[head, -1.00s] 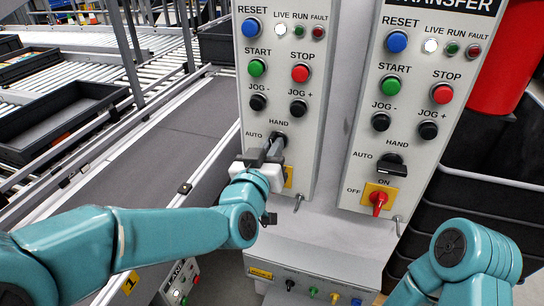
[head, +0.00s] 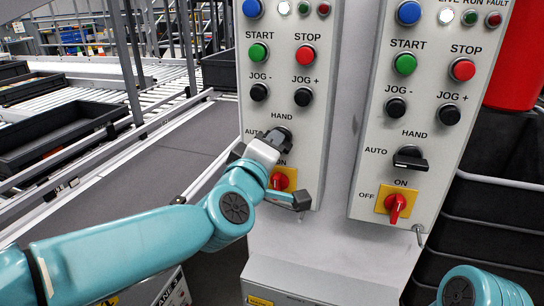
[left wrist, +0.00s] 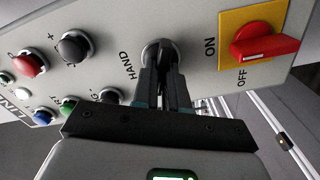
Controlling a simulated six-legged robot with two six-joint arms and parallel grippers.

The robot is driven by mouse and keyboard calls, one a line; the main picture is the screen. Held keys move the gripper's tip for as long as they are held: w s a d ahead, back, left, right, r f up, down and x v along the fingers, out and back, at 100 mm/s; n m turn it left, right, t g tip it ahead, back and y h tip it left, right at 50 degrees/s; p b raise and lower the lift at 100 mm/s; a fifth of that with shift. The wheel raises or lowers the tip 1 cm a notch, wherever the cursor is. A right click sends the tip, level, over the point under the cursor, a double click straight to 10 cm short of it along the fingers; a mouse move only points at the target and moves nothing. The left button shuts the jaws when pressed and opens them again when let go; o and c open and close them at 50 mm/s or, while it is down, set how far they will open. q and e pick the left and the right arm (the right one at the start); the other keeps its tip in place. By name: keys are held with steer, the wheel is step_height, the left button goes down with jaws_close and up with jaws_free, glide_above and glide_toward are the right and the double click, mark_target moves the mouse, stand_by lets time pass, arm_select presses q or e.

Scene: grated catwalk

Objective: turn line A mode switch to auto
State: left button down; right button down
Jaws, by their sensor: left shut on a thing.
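The left panel (head: 322,75) carries a black mode switch (head: 284,132) between the AUTO and HAND labels. I take it as line A's, though its title is out of the head view. My left gripper (head: 268,148) is shut on this switch. In the left wrist view, both fingers (left wrist: 165,85) close on the switch, whose round base (left wrist: 158,48) shows beyond them, beside the HAND label. The fingers and wrist hide most of the handle, so I cannot tell exactly where it points. My right gripper is out of view; only part of that arm shows at bottom right.
Below the mode switch is a red ON/OFF switch on a yellow plate (left wrist: 262,42), close to my left wrist. The right panel (head: 432,90) has its own black mode switch (head: 411,158) and red power switch (head: 396,206). A conveyor (head: 165,165) runs along the left.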

arm_select(q)
steer(key=shift+n+b, duration=1.35)
steer(key=shift+n, duration=1.05)
steer(key=shift+a, duration=0.1)
steer(key=c, duration=1.3)
jaws_free()
steer(key=shift+o, duration=0.7)
steer(key=shift+w, duration=0.1)
